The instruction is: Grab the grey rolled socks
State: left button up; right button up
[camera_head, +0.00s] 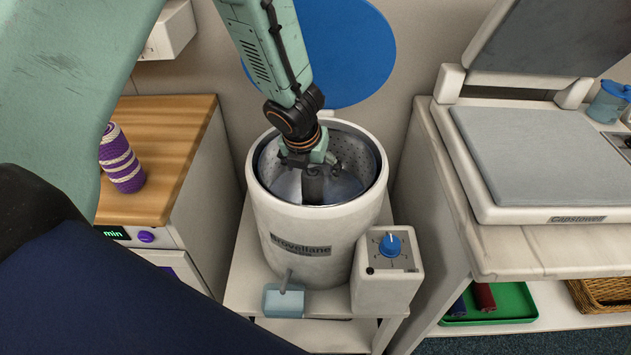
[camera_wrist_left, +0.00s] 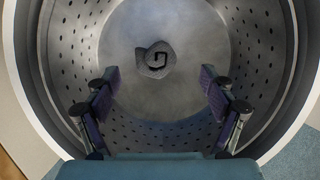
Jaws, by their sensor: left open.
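The grey rolled socks (camera_wrist_left: 155,59) lie as a small coiled bundle on the metal floor of the drum, ahead of my fingers in the left wrist view. The white drum machine (camera_head: 310,238) stands upright with its top open in the head view. My left gripper (camera_head: 313,180) reaches down into the drum's mouth. In the left wrist view its two fingers (camera_wrist_left: 160,90) are spread wide, with nothing between them, and the socks lie beyond the tips. In the head view the socks are hidden by the gripper and drum. My right gripper is not seen.
The perforated drum wall (camera_wrist_left: 265,60) surrounds my fingers closely. A control box with a blue knob (camera_head: 390,247) stands at the drum's right front. A wooden counter (camera_head: 180,150) with a purple striped roll (camera_head: 121,160) is left; a flat press (camera_head: 540,150) is right.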

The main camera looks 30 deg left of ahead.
aim_at(314, 181)
pick_arm(q)
jog(key=shift+w+a+f, duration=0.1)
jog(key=shift+a+f, duration=0.05)
jog(key=shift+f, duration=0.2)
jog(key=shift+d+f+b, duration=0.3)
jog(key=shift+f+b, duration=0.35)
jog(key=shift+f, duration=0.15)
jog(key=x, duration=0.1)
jog(key=b+x, duration=0.1)
jog(key=x, duration=0.1)
jog(key=a+x, duration=0.1)
jog(key=x, duration=0.1)
jog(key=shift+f, duration=0.1)
jog(key=shift+d+r, duration=0.3)
jog(key=shift+w+a+f, duration=0.1)
jog(key=shift+a+f, duration=0.1)
jog(key=shift+f, duration=0.05)
jog(key=c, duration=0.4)
jog(key=shift+d+r, duration=0.15)
jog(key=shift+r, duration=0.05)
jog(key=c, duration=0.6)
jog(key=shift+f, duration=0.15)
jog(key=shift+c, duration=0.9)
jog(key=shift+r, duration=0.35)
notch_tip(314, 181, up, 9)
jog(key=p, duration=0.7)
jog(key=shift+f+p, duration=0.25)
jog(key=shift+p, duration=0.15)
jog(key=shift+r+p, duration=0.5)
jog(key=shift+p, duration=0.05)
